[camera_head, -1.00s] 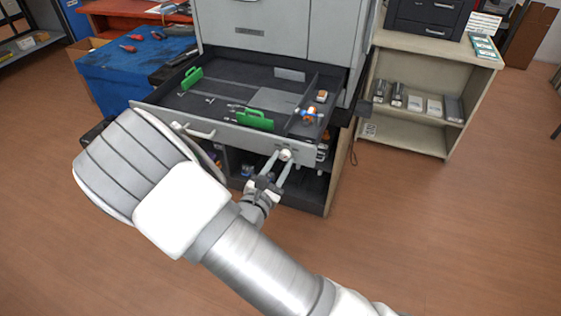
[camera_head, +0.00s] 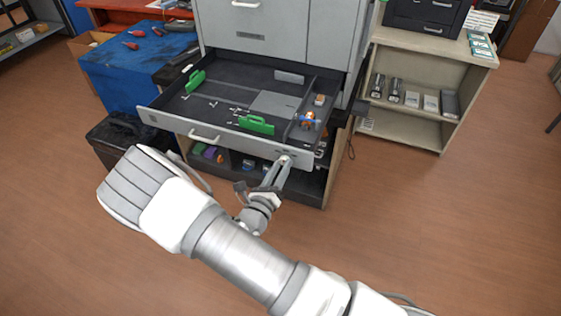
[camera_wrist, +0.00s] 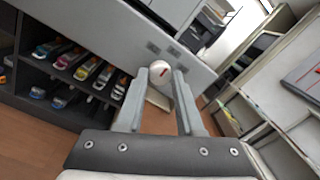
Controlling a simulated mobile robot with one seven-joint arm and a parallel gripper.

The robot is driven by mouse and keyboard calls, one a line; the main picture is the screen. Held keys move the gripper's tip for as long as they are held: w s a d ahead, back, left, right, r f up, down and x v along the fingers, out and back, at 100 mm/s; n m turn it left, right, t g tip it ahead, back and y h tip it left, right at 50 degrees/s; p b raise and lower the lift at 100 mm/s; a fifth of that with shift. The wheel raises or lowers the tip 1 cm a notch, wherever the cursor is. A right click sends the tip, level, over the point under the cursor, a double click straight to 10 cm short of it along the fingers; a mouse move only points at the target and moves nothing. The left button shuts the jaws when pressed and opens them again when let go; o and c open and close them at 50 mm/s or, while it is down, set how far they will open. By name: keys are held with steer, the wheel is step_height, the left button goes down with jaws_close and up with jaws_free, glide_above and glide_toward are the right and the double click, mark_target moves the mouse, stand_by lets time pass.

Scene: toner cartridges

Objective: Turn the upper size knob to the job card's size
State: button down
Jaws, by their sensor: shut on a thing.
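The size knob (camera_wrist: 159,71) is a round white knob with a red mark, on the front panel of the open drawer (camera_head: 165,121). In the head view the knob (camera_head: 284,159) is small, near the right end of that panel. My gripper (camera_wrist: 162,80) is shut on the knob, one finger on each side of it. In the head view my gripper (camera_head: 279,167) reaches up to the panel from below. Two small dark plates (camera_wrist: 163,49) sit on the panel beside the knob. I cannot read any size marking or make out the job card.
The drawer holds green guides (camera_head: 257,125) and an orange and blue item (camera_head: 307,119). Several cartridges (camera_wrist: 87,68) lie on shelves below it. A blue-covered bench (camera_head: 125,75) stands left and a beige shelf unit (camera_head: 452,75) right. Floor on the right is clear.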

steer(key=n+p, duration=0.3)
steer(key=n, duration=0.2)
steer(key=shift+r+n, duration=0.15)
steer(key=shift+n, duration=0.25)
steer(key=shift+n+p, duration=0.85)
steer(key=shift+n, duration=1.45)
steer(key=c, duration=0.5)
jaws_free()
steer(key=shift+c, duration=0.2)
steer(key=shift+y, duration=0.3)
steer(key=v, duration=1.7)
steer(key=shift+s+f, duration=0.25)
steer(key=shift+f, duration=0.05)
